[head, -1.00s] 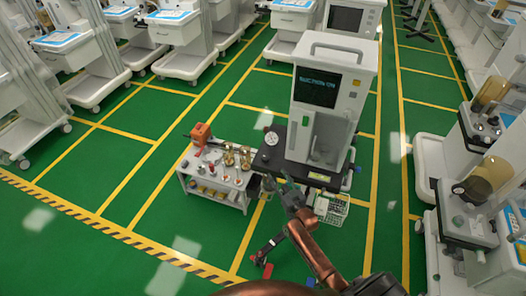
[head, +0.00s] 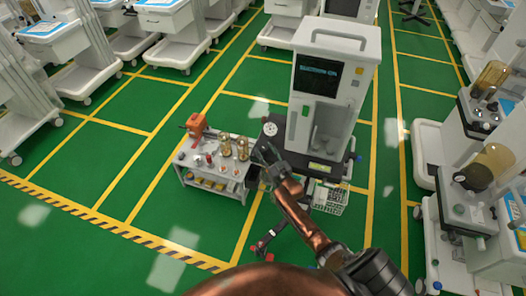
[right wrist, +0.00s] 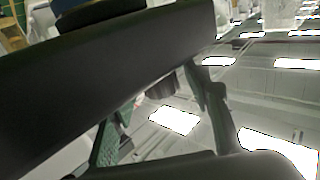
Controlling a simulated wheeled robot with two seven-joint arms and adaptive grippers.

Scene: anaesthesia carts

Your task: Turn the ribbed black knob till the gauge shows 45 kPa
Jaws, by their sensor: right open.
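The suction machine (head: 330,85) is a tall white cart unit with a lit dark screen. At its lower left, a white round gauge (head: 270,129) sits on the black base; its reading is too small to make out. My right gripper (head: 267,156) is open, just below the gauge by the base's front left edge. The ribbed black knob cannot be made out in the head view. In the right wrist view, a small dark rounded part (right wrist: 161,84), possibly the knob, shows between the spread fingers; I cannot tell whether they touch it. My left gripper is not in view.
A small grey table (head: 213,172) with brass fittings and an orange tool (head: 196,125) stands close left of the machine. Other white carts stand around; green floor is free in front left.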

